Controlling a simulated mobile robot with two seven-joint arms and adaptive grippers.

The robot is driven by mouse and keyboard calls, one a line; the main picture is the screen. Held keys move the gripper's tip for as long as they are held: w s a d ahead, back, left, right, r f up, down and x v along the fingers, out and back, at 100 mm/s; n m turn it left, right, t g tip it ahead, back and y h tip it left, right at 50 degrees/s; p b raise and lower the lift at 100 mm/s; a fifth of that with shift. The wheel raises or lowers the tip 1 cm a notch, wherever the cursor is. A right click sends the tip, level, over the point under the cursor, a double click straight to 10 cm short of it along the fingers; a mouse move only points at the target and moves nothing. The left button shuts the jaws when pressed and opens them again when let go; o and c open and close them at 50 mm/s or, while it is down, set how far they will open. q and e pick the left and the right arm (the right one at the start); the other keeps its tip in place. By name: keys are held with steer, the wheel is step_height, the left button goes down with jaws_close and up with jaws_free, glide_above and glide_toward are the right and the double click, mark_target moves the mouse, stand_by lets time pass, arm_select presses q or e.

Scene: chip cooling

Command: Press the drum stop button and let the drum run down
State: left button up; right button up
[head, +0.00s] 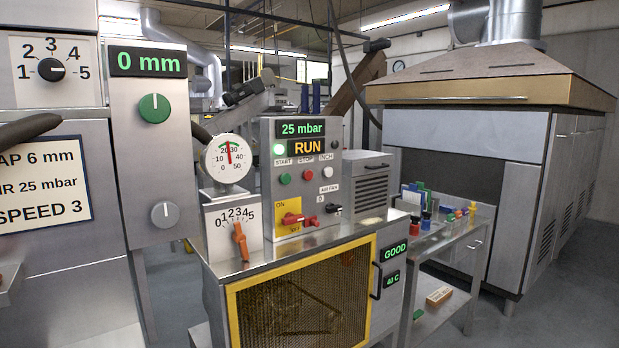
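The red stop button (306,175) is on the grey control panel (267,200), under the label STOP, between the green start button (284,179) and the white inch button (327,172). The pressure display (302,129) reads 25 mbar. Below the panel, a yellow-framed mesh guard (232,310) covers the cabinet front. A drum behind the mesh cannot be clearly made out. Neither of my grippers is in view.
A dial gauge (228,158) and an orange lever (240,240) stand left of the panel. A side table (455,240) holds small coloured items.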

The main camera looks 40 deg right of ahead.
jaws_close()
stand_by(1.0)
